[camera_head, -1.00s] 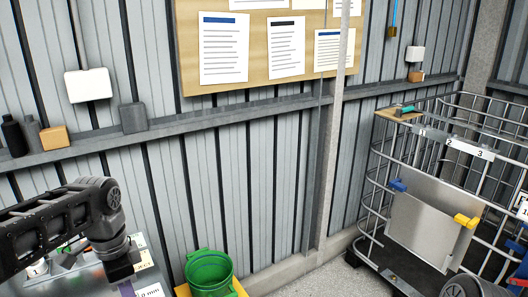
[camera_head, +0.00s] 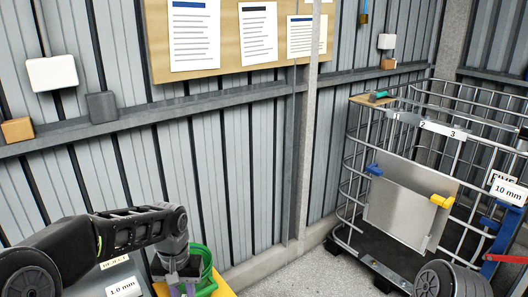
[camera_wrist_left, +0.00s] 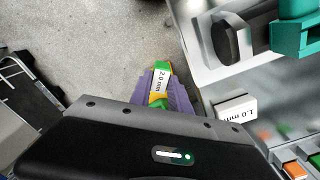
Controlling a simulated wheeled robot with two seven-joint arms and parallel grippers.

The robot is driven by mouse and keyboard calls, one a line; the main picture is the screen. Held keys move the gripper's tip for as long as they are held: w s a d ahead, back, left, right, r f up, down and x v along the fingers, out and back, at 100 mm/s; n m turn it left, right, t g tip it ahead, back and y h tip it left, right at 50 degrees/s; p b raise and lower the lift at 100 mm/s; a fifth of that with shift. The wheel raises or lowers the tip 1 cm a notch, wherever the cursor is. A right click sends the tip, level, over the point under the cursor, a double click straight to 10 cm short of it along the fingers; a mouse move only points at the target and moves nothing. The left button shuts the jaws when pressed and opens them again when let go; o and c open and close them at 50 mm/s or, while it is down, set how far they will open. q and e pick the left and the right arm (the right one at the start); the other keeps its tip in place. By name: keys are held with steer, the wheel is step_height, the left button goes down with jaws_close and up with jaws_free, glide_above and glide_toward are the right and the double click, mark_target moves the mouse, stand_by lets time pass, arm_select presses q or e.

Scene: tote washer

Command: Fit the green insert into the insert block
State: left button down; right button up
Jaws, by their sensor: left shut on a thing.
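My left gripper (camera_wrist_left: 170,95) has purple fingers and is shut on a green insert (camera_wrist_left: 161,72) with a white "2.0 mm" label and some orange on it. In the wrist view the insert is held above the grey floor, beside the edge of a pale bench. In the head view the left gripper (camera_head: 181,289) points down in front of the green bucket; the insert cannot be made out there. At the wrist view's lower right corner, orange and green pieces sit in a grey holder (camera_wrist_left: 270,148); I cannot tell whether this is the insert block. My right gripper is out of view.
A green bucket (camera_head: 208,277) stands by a yellow surface (camera_head: 226,290). A "1.0 mm" label (camera_head: 123,289) is on the bench at left. A wire cage (camera_head: 352,190) with a metal plate (camera_head: 405,205) stands at right. A teal object (camera_wrist_left: 297,32) is at the wrist view's upper right.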

arm_select(q)
steer(key=shift+r, duration=0.1)
step_height(320, 180, up, 7)
steer(key=p, duration=0.3)
step_height(320, 180, down, 7)
steer(key=b, duration=0.3)
steer(key=shift+a, duration=0.1)
